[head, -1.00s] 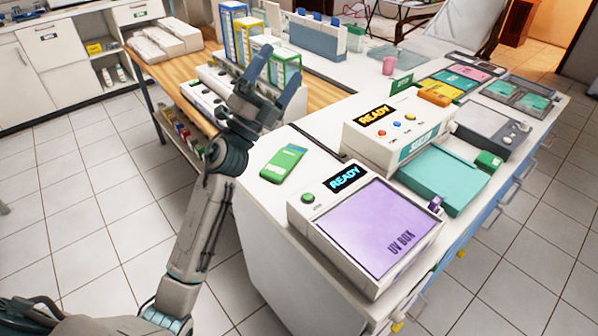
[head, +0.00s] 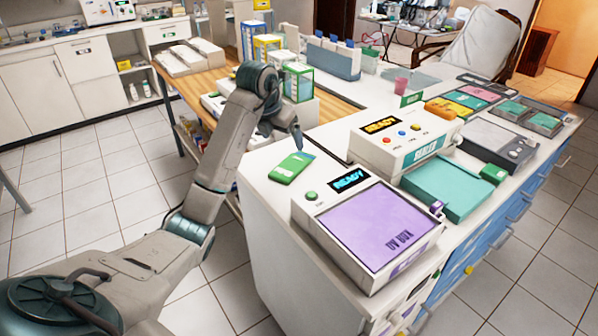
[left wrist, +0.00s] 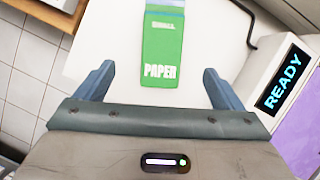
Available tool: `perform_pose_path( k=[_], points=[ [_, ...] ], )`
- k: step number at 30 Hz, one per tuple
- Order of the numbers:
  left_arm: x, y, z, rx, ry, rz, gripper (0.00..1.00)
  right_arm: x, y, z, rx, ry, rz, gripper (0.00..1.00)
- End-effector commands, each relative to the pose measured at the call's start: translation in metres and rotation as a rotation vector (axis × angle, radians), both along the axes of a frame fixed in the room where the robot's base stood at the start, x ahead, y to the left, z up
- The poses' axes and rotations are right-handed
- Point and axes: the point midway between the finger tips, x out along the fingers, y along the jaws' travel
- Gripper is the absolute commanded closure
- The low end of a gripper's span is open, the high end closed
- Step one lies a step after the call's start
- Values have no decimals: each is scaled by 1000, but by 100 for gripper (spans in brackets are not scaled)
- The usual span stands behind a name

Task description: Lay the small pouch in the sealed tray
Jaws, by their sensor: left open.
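The small pouch (head: 291,167) is green with a pale band and lies flat on the white counter, left of the UV box. In the left wrist view the pouch (left wrist: 163,48) reads "SMALL" and "PAPER". My left gripper (head: 284,136) is above the counter, just behind the pouch in the head view, pointing down. In the left wrist view its open fingers (left wrist: 160,86) are on either side of the pouch's near end, with nothing between them gripped. Two grey trays with teal contents, a nearer one (head: 543,122) and a farther one (head: 511,110), stand at the right; I cannot read which is the sealed tray.
The UV box (head: 372,228) with a purple lid stands right of the pouch. Behind it are the sealer (head: 405,140) and its teal plate (head: 447,187). Boxes (head: 298,82) stand behind my left arm.

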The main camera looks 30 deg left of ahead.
Motion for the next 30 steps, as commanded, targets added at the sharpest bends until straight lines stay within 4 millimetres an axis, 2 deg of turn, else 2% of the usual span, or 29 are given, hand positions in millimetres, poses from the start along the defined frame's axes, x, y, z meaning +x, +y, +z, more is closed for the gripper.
perform_pose_path(
  k=[6, 16, 25, 30],
  points=[
    [9, 1, -28, 3, 9, 7, 11, 20, 3, 15, 0, -10, 3, 100],
    [22, -1, -54, 3, 7, 4, 11, 10, 1, 10, 0, -3, 1, 100],
    [37, -6, -90, 1, 8, 4, 11, -14, -2, -9, 0, 5, -2, 100],
    [41, -6, -98, 3, 5, 3, 11, -18, -2, -13, 0, 6, -2, 100]
  ],
)
